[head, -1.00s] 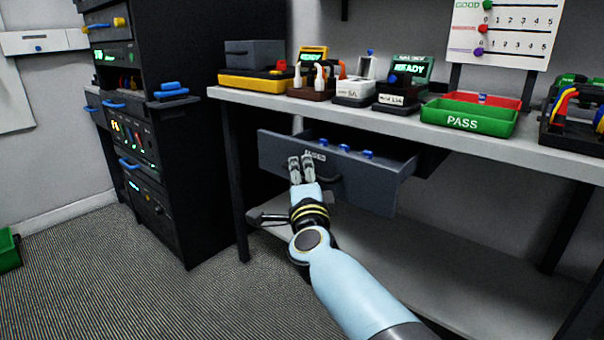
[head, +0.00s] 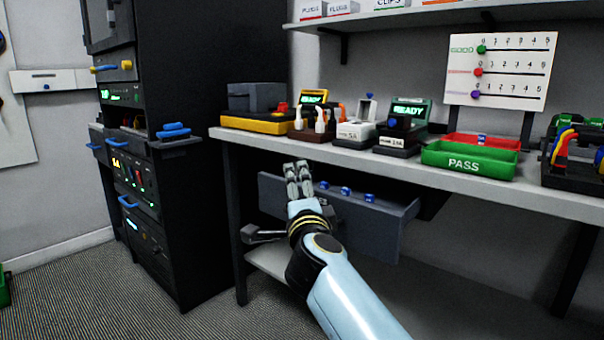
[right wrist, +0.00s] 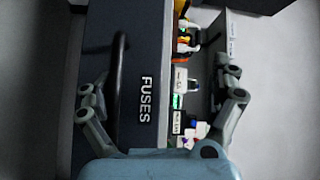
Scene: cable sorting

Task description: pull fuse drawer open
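The fuse drawer (head: 375,228) is a dark grey drawer under the bench, standing pulled out with several blue items (head: 346,190) visible inside. Its front also shows in the right wrist view, with the white FUSES label (right wrist: 146,99) and a black bar handle (right wrist: 118,85). My right gripper (head: 298,172) is at the drawer's upper left edge. In the right wrist view its fingers (right wrist: 165,85) are spread wide, with nothing gripped between them. My left gripper is not in view.
The bench (head: 400,165) above carries fuse testers, a red tray (head: 480,141) and a green PASS tray (head: 470,159). A black rack cabinet (head: 205,215) stands at the left.

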